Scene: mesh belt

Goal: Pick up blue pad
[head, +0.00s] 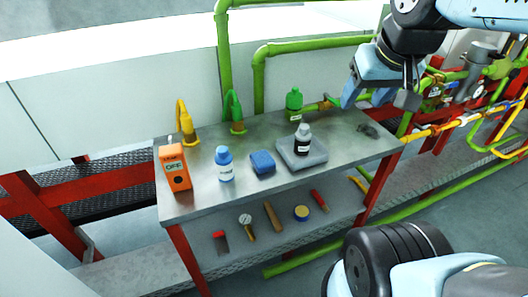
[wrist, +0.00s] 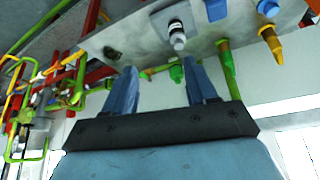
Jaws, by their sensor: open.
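The blue pad (head: 262,162) lies flat on the metal table, between a white bottle with a blue cap and a grey tray. In the wrist view the blue pad (wrist: 216,9) shows at the top edge, partly cut off. My gripper (head: 378,97) is open and empty, raised above the right end of the table, to the right of the pad and well apart from it. Its two blue fingers are spread in the wrist view (wrist: 161,70).
The grey tray (head: 316,156) holds a dark-labelled bottle (head: 302,140). A blue-capped bottle (head: 225,165) and an orange box (head: 175,168) stand left of the pad. Tools lie on the lower shelf (head: 283,232). Green pipes (head: 258,75) rise behind the table.

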